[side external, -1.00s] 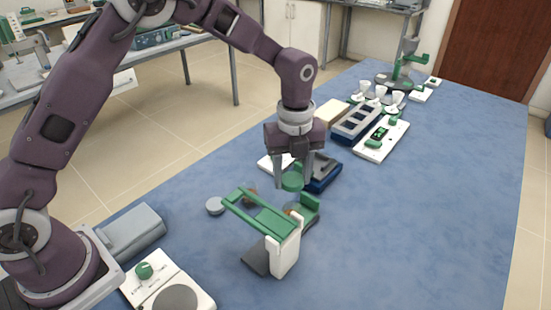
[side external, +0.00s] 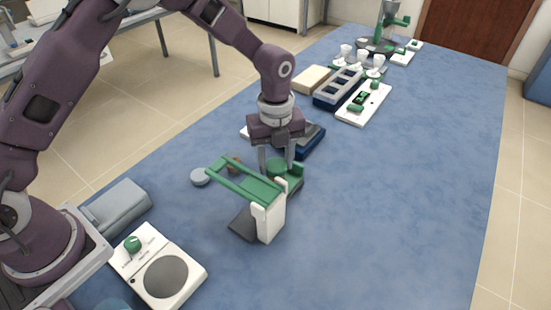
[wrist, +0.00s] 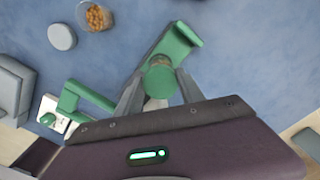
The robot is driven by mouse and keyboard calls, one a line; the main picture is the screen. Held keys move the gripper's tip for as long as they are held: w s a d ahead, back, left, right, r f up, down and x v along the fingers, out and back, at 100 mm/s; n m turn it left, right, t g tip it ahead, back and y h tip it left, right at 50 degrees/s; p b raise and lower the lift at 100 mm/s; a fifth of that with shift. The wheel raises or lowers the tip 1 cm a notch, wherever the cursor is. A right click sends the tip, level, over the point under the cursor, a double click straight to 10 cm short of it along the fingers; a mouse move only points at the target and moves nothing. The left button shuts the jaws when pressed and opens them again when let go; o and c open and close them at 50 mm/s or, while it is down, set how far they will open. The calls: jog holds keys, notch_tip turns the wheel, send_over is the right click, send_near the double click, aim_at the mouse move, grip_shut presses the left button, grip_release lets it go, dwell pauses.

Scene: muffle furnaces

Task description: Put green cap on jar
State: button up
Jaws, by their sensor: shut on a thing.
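My gripper (side external: 276,169) is shut on the green cap (side external: 277,165), which sits level between its fingertips. The cap also shows in the wrist view (wrist: 159,82), at the inner end of a green holder (wrist: 177,45). In the side view the cap is low beside this holder's upright end (side external: 293,174). A pale brownish rim shows at the cap's far edge in the wrist view. It may be a jar under the cap; I cannot tell whether they touch. Another clear jar (wrist: 96,15) with orange pieces stands apart, open at the top.
A green and white stand (side external: 268,215) is close in front of my gripper. A grey round lid (side external: 200,177) lies to the left. A white hotplate-like device (side external: 160,268) is at front left. A blue rack (side external: 339,89) stands behind. The mat's right side is clear.

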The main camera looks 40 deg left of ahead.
aim_at(275, 163)
jog(key=shift+f, duration=0.4)
jog(key=shift+f, duration=0.5)
jog(key=o, duration=1.4)
jog(key=o, duration=0.4)
jog(key=shift+r, duration=0.1)
jog(key=shift+r, duration=3.9)
